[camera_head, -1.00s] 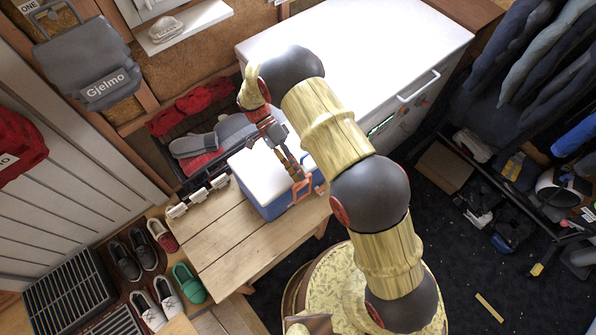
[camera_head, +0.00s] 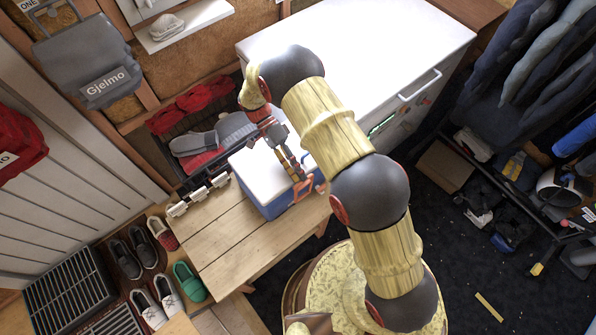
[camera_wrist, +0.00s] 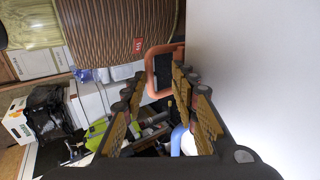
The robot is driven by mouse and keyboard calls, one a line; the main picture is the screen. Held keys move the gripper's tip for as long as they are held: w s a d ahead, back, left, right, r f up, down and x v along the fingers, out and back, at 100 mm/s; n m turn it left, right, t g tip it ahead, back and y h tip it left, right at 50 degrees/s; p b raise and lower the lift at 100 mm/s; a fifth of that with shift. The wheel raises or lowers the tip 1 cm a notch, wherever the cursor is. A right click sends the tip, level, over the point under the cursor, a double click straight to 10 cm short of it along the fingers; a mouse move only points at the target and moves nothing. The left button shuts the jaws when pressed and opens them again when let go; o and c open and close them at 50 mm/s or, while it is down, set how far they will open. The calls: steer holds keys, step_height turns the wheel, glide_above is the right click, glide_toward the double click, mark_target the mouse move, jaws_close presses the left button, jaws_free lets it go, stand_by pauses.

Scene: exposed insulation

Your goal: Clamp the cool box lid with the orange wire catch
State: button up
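The blue cool box (camera_head: 292,203) stands on the wooden bench with its white lid (camera_head: 262,172) on top. In the wrist view the pale lid (camera_wrist: 265,75) fills the right side. The orange wire catch (camera_head: 304,190) is at the box's right end. In the wrist view the catch (camera_wrist: 151,76) is a rounded orange loop around a dark gap. My gripper (camera_head: 297,172) points down beside the lid at the catch. Its fingers (camera_wrist: 158,82) are apart, with the loop between and just beyond the tips. The right finger hides part of the loop; contact cannot be told.
The wooden bench (camera_head: 235,240) is clear in front of the box. A white chest freezer (camera_head: 390,45) stands close behind my arm. A rack with red and grey clothing (camera_head: 205,140) is behind the box. Several shoes (camera_head: 145,250) lie at left.

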steer(key=v, duration=0.6)
steer(key=shift+w+a+r, duration=0.15)
steer(key=shift+w+a, duration=0.1)
steer(key=shift+w, duration=0.05)
steer(key=shift+w+a+r, duration=0.25)
steer(key=shift+w+r, duration=0.1)
steer(key=shift+w, duration=0.05)
